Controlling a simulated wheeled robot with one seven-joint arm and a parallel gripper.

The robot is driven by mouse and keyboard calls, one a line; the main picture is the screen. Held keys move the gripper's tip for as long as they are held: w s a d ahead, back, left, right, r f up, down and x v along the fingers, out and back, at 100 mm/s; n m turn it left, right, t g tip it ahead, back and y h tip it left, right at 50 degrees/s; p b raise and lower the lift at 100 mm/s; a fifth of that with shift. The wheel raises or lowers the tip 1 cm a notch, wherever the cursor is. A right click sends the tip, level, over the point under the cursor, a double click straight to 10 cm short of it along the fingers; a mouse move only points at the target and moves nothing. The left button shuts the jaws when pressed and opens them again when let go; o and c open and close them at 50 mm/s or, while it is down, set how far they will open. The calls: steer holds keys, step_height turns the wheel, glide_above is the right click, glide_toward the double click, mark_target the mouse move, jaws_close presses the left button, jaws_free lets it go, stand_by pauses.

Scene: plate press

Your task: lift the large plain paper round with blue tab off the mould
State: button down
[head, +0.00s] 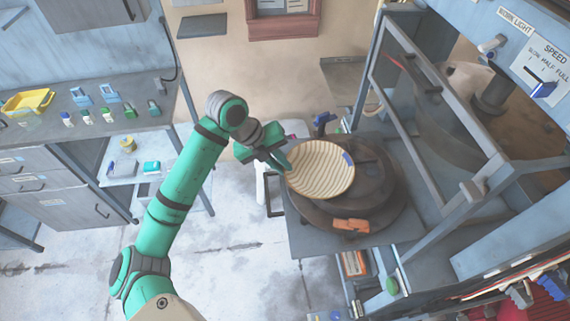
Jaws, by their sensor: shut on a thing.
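The large cream paper round (320,172) has a blue tab (348,158) at its upper right edge. Its face shows wavy tan lines or ribs. It is over the left part of the dark round mould (385,195), offset toward its left edge. I cannot tell whether it touches the mould or hangs a little above it. My gripper (286,166) is at the round's left edge and shut on it. The fingertips are small and partly hidden by the gripper body.
An orange block (351,226) is at the mould's front edge. The press's grey frame (430,90) rises close on the right. A bench (90,110) with a yellow tray (27,102) and small bottles is at left. Open floor (235,250) lies between.

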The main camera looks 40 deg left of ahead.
steer(key=c, duration=1.7)
jaws_free()
steer(key=shift+w+d, duration=0.1)
steer(key=shift+d, duration=0.05)
steer(key=shift+c, duration=0.2)
steer(key=v, duration=1)
steer(key=shift+r, duration=0.35)
